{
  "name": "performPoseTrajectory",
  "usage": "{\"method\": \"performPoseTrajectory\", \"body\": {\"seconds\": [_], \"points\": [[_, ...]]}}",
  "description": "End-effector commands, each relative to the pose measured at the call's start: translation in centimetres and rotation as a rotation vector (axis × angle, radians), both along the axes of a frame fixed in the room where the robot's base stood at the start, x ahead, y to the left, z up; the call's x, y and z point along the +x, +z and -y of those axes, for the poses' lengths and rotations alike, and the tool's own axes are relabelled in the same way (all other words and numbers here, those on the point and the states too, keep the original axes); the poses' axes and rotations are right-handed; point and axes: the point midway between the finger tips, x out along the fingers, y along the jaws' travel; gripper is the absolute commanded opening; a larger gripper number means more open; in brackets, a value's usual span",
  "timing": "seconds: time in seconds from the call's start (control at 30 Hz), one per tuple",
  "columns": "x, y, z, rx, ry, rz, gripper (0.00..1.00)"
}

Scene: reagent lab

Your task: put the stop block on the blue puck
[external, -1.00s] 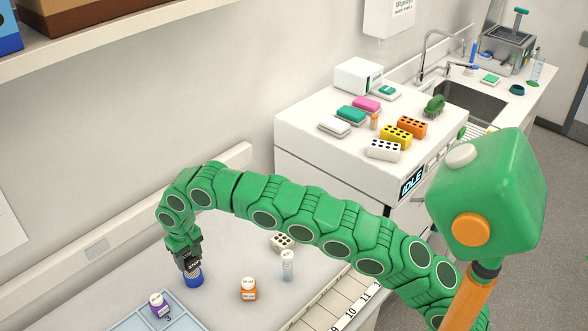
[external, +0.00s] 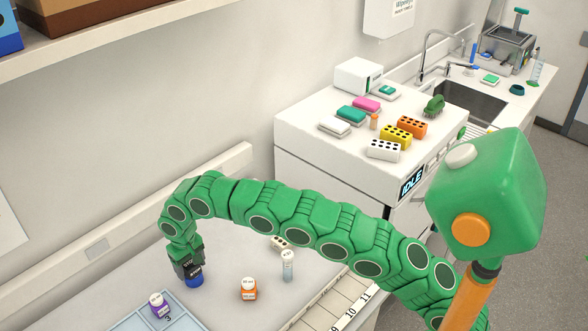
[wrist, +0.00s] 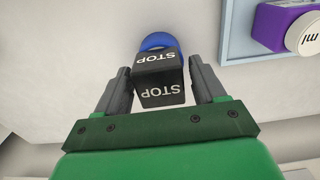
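The black stop block (wrist: 161,94), marked STOP in white, sits between the fingers of my gripper (wrist: 160,80) in the wrist view. Narrow gaps show between the block and the fingers, so my gripper looks slightly open around it. The blue puck (wrist: 160,41) shows just beyond the block, partly covered by it. In the external view my gripper (external: 188,268) points down at the puck (external: 195,281), with the dark block (external: 195,270) directly above it. The block appears to rest on the puck; the contact itself is hidden.
An orange-labelled jar (external: 248,289), a clear vial (external: 288,265) and a cream perforated block (external: 279,242) stand to the right. Bare bench lies around the puck.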

Motion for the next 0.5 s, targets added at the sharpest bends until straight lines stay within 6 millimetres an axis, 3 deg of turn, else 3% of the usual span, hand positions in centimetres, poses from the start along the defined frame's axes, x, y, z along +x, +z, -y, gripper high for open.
{"method": "performPoseTrajectory", "body": {"seconds": [0.33, 0.5], "points": [[0.0, 0.1, 0.0, 0.000, 0.000, 0.000, 0.79], [0.1, 1.3, -0.1, 0.005, 0.000, 0.002, 0.79]]}}
